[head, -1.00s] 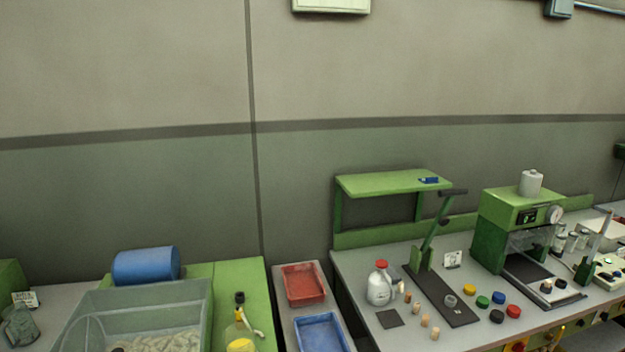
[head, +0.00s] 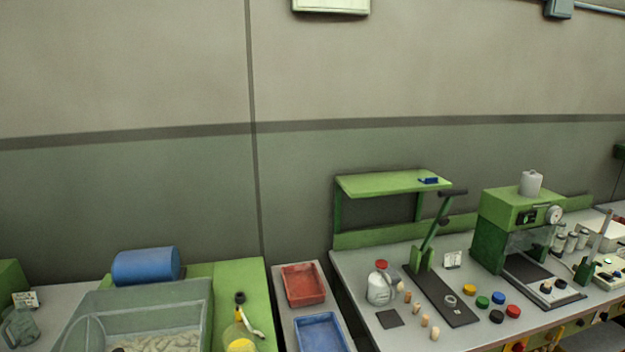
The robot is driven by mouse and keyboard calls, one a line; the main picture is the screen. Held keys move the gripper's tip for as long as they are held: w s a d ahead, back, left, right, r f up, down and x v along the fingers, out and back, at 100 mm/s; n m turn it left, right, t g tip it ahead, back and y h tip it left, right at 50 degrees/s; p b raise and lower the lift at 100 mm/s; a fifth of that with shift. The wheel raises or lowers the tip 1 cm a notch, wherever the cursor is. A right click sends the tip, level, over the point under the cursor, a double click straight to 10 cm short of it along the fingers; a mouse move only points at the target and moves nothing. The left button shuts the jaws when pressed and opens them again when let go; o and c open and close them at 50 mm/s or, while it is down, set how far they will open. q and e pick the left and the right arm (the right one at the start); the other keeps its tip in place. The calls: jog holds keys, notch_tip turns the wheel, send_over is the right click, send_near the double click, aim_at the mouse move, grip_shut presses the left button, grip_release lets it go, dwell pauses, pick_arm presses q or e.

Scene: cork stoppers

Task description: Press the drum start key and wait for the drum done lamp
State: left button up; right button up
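A blue drum-like cylinder (head: 146,266) lies on its side on the green-topped unit (head: 240,280) at the left. In front of it a grey-green open tub (head: 150,298) holds a heap of pale pieces. I cannot make out a drum start key or a drum done lamp in this view. Neither of my grippers is in view.
A red tray (head: 303,302) and a blue tray (head: 320,318) sit mid-view. The right bench holds a lever press (head: 424,258), corks, coloured caps and a green machine (head: 507,207).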

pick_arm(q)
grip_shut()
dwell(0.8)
